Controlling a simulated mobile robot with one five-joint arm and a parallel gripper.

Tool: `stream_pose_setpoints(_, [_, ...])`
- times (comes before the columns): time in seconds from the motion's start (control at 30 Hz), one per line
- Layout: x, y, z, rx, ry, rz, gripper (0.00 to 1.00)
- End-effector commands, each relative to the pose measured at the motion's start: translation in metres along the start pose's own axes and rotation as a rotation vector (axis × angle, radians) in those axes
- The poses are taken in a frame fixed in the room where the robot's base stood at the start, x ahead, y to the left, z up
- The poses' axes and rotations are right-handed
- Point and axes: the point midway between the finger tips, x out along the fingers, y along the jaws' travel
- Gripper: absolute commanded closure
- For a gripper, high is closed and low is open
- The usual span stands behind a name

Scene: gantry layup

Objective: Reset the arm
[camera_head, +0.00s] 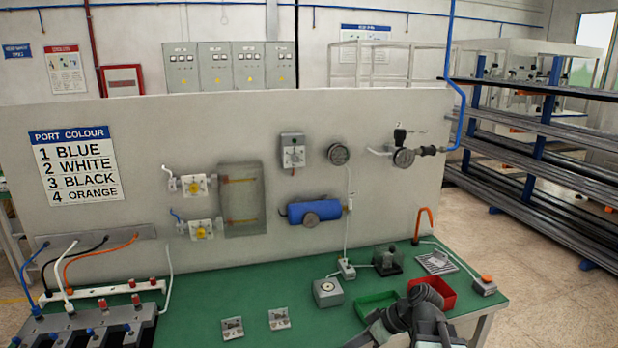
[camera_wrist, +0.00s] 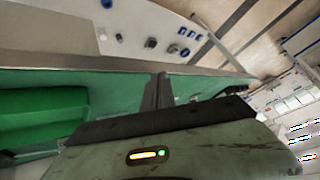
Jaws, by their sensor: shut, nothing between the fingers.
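My gripper (camera_wrist: 158,92) shows in the wrist view as a dark pair of fingers, shut together, with nothing held between them. Its grey-green body fills the bottom of that view. In the head view my arm (camera_head: 425,318) is folded at the lower right, over the front of the green bench (camera_head: 265,295). The fingertips cannot be made out clearly there. The arm hides part of the bench edge and the near side of a red tray (camera_head: 440,291).
A green tray (camera_head: 374,303) lies left of the red one. A grey dial box (camera_head: 328,292) and two small plates (camera_head: 279,319) are on the bench. A grey panel (camera_head: 120,236) with valves and a port-colour sign stands behind. Racks (camera_head: 545,150) of dark bars are at right.

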Motion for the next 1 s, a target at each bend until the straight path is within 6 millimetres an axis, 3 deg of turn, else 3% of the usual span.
stream_pose_setpoints(0.03, [0.015,-0.017,-0.003,0.024,-0.076,-0.003,1.0])
stream_pose_setpoints(0.1, [0.032,-0.031,0.002,0.089,-0.19,0.024,1.0])
stream_pose_setpoints(0.2, [0.043,-0.04,0.018,0.221,-0.345,0.118,1.0])
stream_pose_setpoints(0.4, [0.017,-0.014,0.066,0.575,-0.499,0.404,1.0])
stream_pose_setpoints(0.5, [0.005,-0.005,0.078,0.724,-0.512,0.513,1.0])
stream_pose_setpoints(0.7, [0.004,-0.004,0.08,0.876,-0.483,0.571,1.0])
stream_pose_setpoints(1.0, [0.004,-0.004,0.079,0.877,-0.481,0.569,1.0])
